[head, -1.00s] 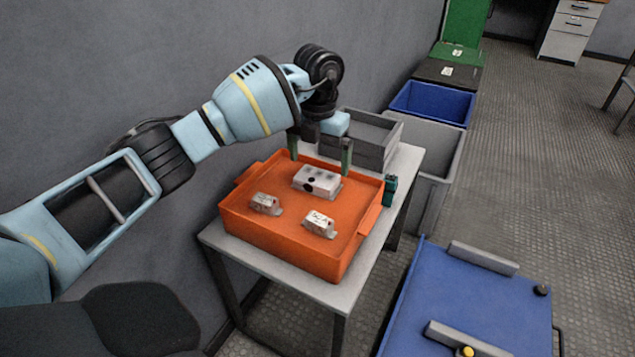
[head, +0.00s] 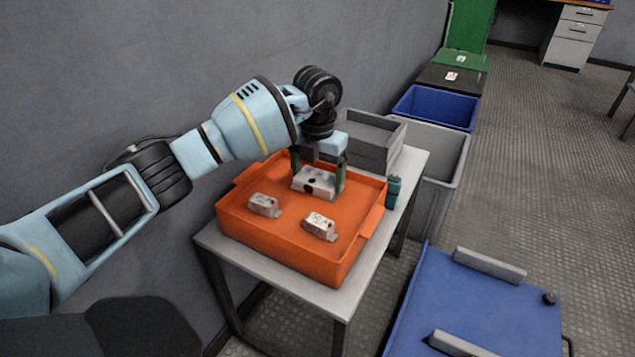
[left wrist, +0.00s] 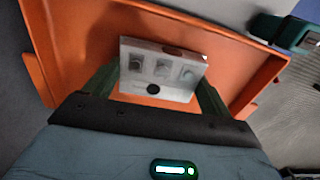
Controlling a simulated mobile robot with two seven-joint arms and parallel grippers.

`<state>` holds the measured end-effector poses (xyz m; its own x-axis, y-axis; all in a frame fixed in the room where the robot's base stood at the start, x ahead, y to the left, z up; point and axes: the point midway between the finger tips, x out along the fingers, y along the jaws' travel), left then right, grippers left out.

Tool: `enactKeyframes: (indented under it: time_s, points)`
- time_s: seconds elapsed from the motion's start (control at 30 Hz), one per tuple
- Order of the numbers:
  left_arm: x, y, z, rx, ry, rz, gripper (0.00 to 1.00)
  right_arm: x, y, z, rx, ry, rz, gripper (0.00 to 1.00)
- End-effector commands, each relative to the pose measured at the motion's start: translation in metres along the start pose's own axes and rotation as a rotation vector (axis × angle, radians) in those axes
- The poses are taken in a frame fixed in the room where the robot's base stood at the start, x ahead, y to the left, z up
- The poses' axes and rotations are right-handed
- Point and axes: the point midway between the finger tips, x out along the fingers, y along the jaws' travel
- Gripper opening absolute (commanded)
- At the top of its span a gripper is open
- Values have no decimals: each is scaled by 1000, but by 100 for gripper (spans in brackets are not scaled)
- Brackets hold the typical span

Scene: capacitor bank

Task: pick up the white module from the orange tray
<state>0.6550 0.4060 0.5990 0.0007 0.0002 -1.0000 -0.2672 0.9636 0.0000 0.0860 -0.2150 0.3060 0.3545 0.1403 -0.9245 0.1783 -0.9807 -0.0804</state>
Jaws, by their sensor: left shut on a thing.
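The orange tray (head: 282,255) stands on a small grey table. A white module (head: 318,182) with dark round spots is at the far side of the tray. My left gripper (head: 319,172) is shut on this module, with a green finger at each end of it. In the left wrist view the white module (left wrist: 158,70) sits between the fingers, over the orange tray (left wrist: 75,60). I cannot tell whether it still touches the tray floor. Two smaller whitish modules, one at left (head: 265,205) and one at right (head: 320,226), lie nearer in the tray. My right gripper is not in view.
A grey bin (head: 372,135) stands behind the tray on the table (head: 300,297). A small teal object (head: 392,192) is at the tray's right. A blue cart (head: 470,300) is at lower right. Bins line the wall behind.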

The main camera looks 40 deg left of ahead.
Motion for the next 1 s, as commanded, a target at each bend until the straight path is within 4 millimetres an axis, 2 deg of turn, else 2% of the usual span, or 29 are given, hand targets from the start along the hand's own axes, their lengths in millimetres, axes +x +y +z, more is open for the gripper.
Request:
enactKeyframes:
  time_s: [0.37, 0.63, 1.0]
  points:
    - [-8, 0, 0, 0, -2, -1, 50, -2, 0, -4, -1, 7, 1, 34]
    - [-44, 0, 1, -1, -6, -2, 50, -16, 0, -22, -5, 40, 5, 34]
    - [-49, -80, -48, 6, -3, -3, 50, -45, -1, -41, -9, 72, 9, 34]
